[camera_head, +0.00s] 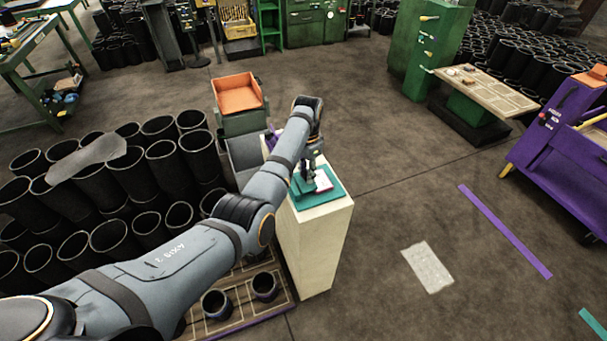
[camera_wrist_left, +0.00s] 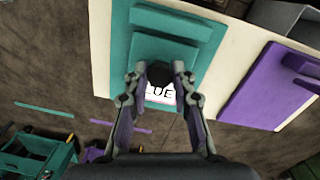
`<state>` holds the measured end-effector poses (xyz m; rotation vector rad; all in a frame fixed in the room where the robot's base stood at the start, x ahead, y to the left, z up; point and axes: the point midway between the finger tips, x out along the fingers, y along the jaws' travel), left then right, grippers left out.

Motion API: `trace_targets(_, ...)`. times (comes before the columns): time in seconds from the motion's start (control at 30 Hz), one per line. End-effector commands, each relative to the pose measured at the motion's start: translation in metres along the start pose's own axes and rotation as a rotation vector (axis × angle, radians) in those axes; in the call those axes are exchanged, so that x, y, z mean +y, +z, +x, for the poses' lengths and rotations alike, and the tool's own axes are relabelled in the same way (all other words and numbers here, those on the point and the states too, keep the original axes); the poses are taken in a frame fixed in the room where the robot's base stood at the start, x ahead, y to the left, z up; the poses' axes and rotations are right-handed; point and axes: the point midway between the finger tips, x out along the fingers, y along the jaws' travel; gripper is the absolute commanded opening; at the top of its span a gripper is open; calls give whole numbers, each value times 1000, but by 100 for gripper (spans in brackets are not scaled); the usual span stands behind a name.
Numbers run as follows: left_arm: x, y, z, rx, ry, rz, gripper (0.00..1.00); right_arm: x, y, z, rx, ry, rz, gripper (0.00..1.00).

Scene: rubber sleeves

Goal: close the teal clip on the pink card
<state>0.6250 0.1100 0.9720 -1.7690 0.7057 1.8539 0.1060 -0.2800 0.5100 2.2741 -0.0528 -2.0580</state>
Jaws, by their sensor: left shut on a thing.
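The teal clip (camera_head: 336,193) sits on top of a cream pedestal. In the wrist view it shows as a teal plate (camera_wrist_left: 190,28) with a raised teal bar and a black knob (camera_wrist_left: 160,74) at the bar's front edge. The card (camera_head: 324,180), pale with pink in the head view, lies at the clip; dark letters show on it in the wrist view (camera_wrist_left: 160,94). My left gripper (camera_head: 308,174) is over the clip. Its fingertips (camera_wrist_left: 158,72) are shut on the black knob. The fingers hide part of the card and bar. My right gripper is not in view.
The cream pedestal (camera_head: 318,245) has a narrow top. A purple piece (camera_wrist_left: 262,88) lies beside the clip on it. Black rubber sleeves (camera_head: 110,185) crowd the left. An orange bin (camera_head: 237,94) stands behind.

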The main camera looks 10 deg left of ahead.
Motion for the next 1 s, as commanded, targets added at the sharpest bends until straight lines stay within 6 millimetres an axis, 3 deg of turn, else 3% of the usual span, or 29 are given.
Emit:
trace_targets(0.1, 1, -4, 7, -52, -15, -1, 0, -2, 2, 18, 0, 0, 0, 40)
trace_targets(0.4, 2, -6, 8, -139, -36, -6, 0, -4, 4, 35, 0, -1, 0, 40)
trace_targets(1.0, 2, -6, 9, -166, -40, -8, 0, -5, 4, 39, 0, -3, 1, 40)
